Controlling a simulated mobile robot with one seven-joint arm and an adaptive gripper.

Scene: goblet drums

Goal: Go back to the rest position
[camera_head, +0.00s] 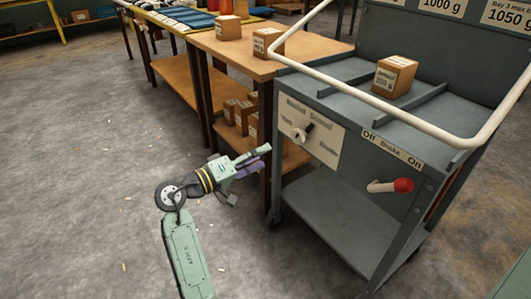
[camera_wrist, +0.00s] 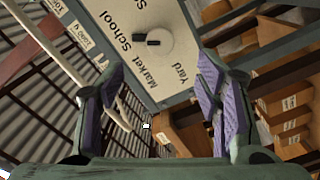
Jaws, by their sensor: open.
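My gripper (camera_head: 262,157) is in the middle of the head view, open and empty, in the air in front of the wooden table and left of the grey cart (camera_head: 350,230). In the wrist view its two purple-padded fingers (camera_wrist: 165,100) stand wide apart with nothing between them. Beyond them is the cart's label plate with a dial knob (camera_wrist: 155,42), set among the words School, Market and Yard. The same knob (camera_head: 302,132) shows in the head view, up and right of my gripper and apart from it.
A brake lever with a red tip (camera_head: 402,185) is on the cart's side. A box (camera_head: 394,76) sits in a cart bay behind a white handrail (camera_head: 430,122). The wooden table (camera_head: 250,55) holds two boxes, with several more on its shelf. The floor (camera_head: 80,150) at left is clear.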

